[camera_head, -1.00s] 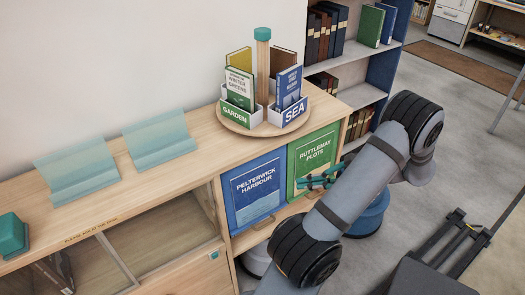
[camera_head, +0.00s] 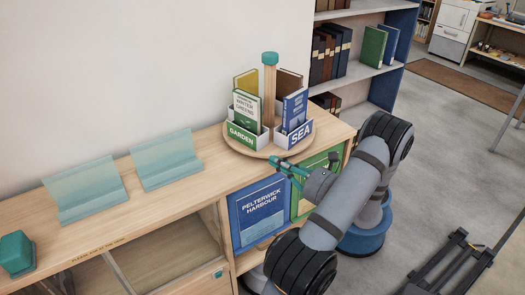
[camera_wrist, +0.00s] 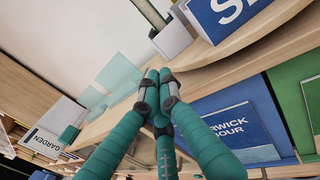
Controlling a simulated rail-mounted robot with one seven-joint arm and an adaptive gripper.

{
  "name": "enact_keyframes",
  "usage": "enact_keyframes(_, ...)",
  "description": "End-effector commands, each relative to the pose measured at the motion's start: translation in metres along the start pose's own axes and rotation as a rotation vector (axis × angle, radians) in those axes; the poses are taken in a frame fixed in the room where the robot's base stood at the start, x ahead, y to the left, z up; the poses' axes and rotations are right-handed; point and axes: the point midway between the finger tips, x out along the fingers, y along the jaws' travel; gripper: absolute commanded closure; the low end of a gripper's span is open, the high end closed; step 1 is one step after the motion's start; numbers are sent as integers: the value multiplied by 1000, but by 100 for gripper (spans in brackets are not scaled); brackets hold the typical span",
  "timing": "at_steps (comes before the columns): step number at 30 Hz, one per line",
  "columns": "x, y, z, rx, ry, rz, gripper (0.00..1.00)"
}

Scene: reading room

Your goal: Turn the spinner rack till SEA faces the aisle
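The spinner rack is a round wooden tray (camera_head: 238,146) with a teal-capped post (camera_head: 269,82) on the low cabinet. Its white GARDEN box (camera_head: 243,134), with a green label, faces front-left. Its SEA box (camera_head: 299,134), with a blue label, faces front-right and holds blue books. Yellow and brown books stand behind; their labels are hidden. My gripper (camera_head: 275,161) is at the tray's front edge, below the SEA box; I cannot tell whether it touches. In the wrist view my gripper's (camera_wrist: 158,80) teal fingers meet at the tips with nothing between them. The SEA label (camera_wrist: 225,12) is cut off above.
Blue PELTERWICK HARBOUR (camera_head: 261,212) and green (camera_head: 309,185) panels front the cabinet below my gripper. Two clear teal stands (camera_head: 84,187) (camera_head: 166,160) and a teal block (camera_head: 15,255) sit left on the top. A bookshelf (camera_head: 365,72) stands behind right.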

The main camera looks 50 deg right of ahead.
Motion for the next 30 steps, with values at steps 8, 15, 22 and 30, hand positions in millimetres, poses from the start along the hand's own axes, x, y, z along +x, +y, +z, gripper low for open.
enact_keyframes(8,47,0,2,-1,0,1,100)
enact_keyframes(15,61,0,0,-2,0,0,100)
enact_keyframes(22,62,0,0,-2,0,0,100)
enact_keyframes(30,77,9,-3,-4,0,3,100)
